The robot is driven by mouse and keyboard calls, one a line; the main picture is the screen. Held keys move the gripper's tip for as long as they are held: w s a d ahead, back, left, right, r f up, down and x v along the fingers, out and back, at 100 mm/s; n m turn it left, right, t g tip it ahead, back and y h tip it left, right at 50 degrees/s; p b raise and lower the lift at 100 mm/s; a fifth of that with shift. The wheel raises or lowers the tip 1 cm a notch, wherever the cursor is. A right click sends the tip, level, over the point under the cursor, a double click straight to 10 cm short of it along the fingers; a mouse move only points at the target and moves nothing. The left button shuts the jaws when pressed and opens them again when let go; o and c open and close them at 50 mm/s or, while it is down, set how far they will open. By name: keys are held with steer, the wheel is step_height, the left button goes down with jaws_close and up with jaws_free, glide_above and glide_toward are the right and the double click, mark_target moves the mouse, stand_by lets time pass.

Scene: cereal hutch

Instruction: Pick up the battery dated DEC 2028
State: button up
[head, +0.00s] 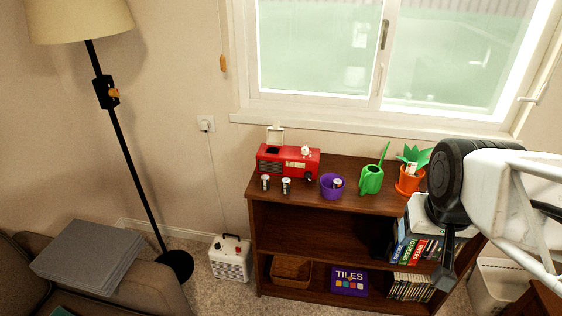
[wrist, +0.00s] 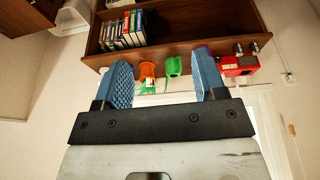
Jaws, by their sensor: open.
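A third battery-like item (head: 337,184) shows inside the purple bowl (head: 331,193). Any dates are too small to read. My gripper (head: 444,277) is at the right of the hutch, well away from the batteries. In the wrist view my gripper (wrist: 165,88) has its two blue fingers spread wide with nothing between them. The two standing batteries also show at the upper right of the wrist view (wrist: 246,48), upside down.
A green watering can (head: 371,180) and an orange pot with a green plant (head: 408,180) stand to the right of the bowl on the hutch top (head: 300,193). Books (head: 416,247) fill the right of the shelf. A lamp (head: 122,140) stands far left. A window is behind.

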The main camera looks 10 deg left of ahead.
steer(key=w+a+f+n+t, duration=0.1)
steer(key=w+a, duration=0.2)
steer(key=w, duration=0.5)
steer(key=w+a+f+t, duration=0.2)
steer(key=w+a, duration=0.1)
steer(key=w, duration=0.4)
steer(key=n+t+y, duration=0.4)
glide_toward(266, 180)
steer(key=d+r, duration=0.6)
steer(key=d, duration=0.4)
steer(key=w+a+f+y, duration=0.1)
steer(key=a+f, duration=0.2)
steer(key=w+a+f+y, duration=0.1)
steer(key=w+a+f, duration=0.1)
steer(key=a+f, duration=0.1)
steer(key=w+a+f+n+t+y, duration=0.1)
steer(key=a+f, duration=0.2)
steer(key=a, duration=0.2)
steer(key=shift+w, duration=0.15)
steer(key=shift+f, duration=0.45)
steer(key=shift+w, duration=0.1)
steer(key=shift+x, duration=1.2)
steer(key=shift+w+f, duration=0.15)
